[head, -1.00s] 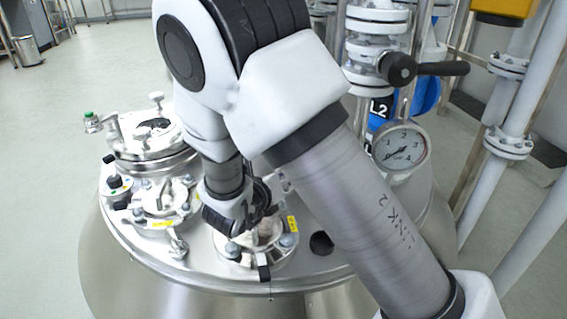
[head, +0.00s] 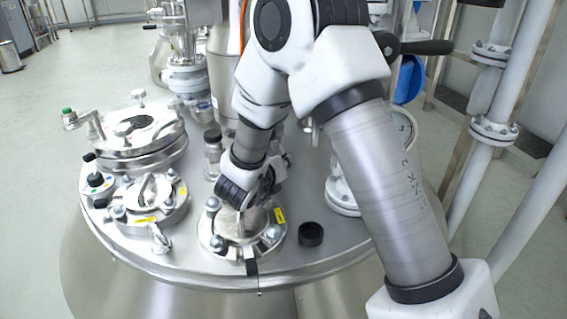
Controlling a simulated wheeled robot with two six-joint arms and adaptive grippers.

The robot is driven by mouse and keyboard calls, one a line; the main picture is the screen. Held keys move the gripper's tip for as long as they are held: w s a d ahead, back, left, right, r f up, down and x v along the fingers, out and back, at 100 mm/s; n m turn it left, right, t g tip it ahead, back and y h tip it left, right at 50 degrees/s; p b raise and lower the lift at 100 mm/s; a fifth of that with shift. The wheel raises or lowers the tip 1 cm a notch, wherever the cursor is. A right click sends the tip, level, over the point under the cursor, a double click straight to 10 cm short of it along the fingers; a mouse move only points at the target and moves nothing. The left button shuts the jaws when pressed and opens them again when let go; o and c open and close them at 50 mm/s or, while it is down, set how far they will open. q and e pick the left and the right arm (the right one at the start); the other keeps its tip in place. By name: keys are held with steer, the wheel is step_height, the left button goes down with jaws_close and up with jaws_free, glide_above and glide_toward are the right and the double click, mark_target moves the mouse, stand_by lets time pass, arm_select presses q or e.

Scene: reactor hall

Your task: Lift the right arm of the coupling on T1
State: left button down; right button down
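My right gripper (head: 262,198) reaches down over a round bolted metal port (head: 212,240) on the steel vessel lid. This port has a yellow label (head: 280,215) and a black tab at its front edge. A grey upright fitting (head: 228,222), perhaps the coupling, stands in the port just below the gripper and is partly hidden by it. I cannot make out its arms, read the label, or tell whether the gripper touches it. The fingers are small and dark, so their opening is unclear. My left gripper is out of view.
A second port (head: 160,205) with a yellow label and a large round hatch (head: 130,135) lie to the left. A black cap (head: 311,234) lies right of the port. A gauge (head: 404,130) is partly behind my arm. White pipes (head: 495,100) rise at the right.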

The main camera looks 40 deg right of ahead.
steer(key=shift+s+d+r+n+g+h+p, duration=0.2)
steer(key=shift+r+n+h+p, duration=0.1)
steer(key=shift+n+p, duration=0.35)
steer(key=shift+s+d+r+n+g+h+p, duration=0.1)
steer(key=shift+s+r+n+g+h+p, duration=0.15)
steer(key=shift+n+p, duration=0.4)
steer(key=shift+s+d+r+n+g+h+p, duration=0.1)
steer(key=shift+s+r+n+g+h+p, duration=0.1)
steer(key=shift+n+h+p, duration=0.35)
steer(key=shift+s+d+r+n+g+h+p, duration=0.1)
steer(key=shift+r+n+g+h+p, duration=0.1)
steer(key=shift+n+p, duration=0.6)
steer(key=c, duration=1.5)
jaws_free()
steer(key=shift+c, duration=0.2)
steer(key=shift+a, duration=0.1)
